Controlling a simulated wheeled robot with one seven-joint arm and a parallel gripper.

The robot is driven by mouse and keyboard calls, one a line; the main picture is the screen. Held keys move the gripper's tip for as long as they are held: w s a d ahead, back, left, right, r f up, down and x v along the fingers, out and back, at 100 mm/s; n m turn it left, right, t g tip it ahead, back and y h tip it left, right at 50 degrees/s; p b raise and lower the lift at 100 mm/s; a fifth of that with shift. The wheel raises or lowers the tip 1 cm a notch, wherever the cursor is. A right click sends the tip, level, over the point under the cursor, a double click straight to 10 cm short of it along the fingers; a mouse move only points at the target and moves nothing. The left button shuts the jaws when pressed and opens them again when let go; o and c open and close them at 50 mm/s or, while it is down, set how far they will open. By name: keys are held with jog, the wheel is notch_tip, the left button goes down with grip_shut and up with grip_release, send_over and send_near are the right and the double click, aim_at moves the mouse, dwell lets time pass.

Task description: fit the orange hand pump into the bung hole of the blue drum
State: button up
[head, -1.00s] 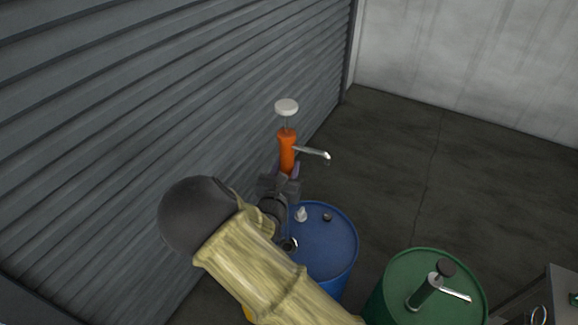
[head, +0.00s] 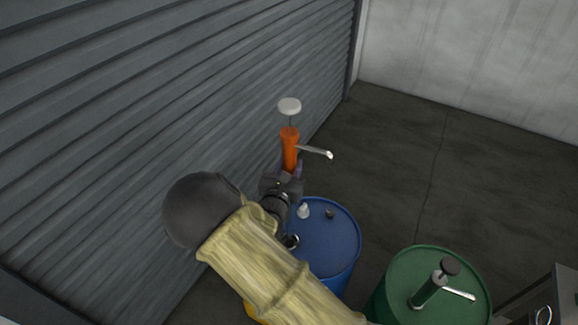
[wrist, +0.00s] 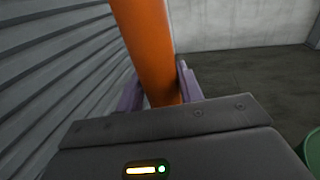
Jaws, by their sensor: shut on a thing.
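The orange hand pump (head: 289,150) has a white knob on top and a silver spout pointing right. My gripper (head: 290,174) is shut on its body and holds it roughly upright, beyond the blue drum in the head view. In the wrist view the orange body (wrist: 152,50) rises between the two purple fingers of my gripper (wrist: 160,92), leaning slightly left. The blue drum (head: 335,240) stands below and nearer. The pump's lower end is hidden, and my arm covers the drum's left side.
A green drum (head: 405,290) with a dark green pump (head: 432,287) stands at the lower right. A grey cabinet (head: 548,295) is at the right edge. A grey ribbed shutter (head: 120,90) runs close along the left. The floor behind the drums is clear.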

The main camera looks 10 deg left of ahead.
jog(key=shift+s, duration=0.2)
jog(key=shift+f, duration=0.1)
dwell(0.5)
jog(key=shift+a+f+b, duration=0.1)
jog(key=shift+f+b, duration=0.15)
jog(key=shift+b, duration=0.1)
jog(key=shift+w+f+b, duration=0.1)
jog(key=shift+f+b, duration=1.25)
jog(key=shift+f, duration=0.55)
dwell(1.0)
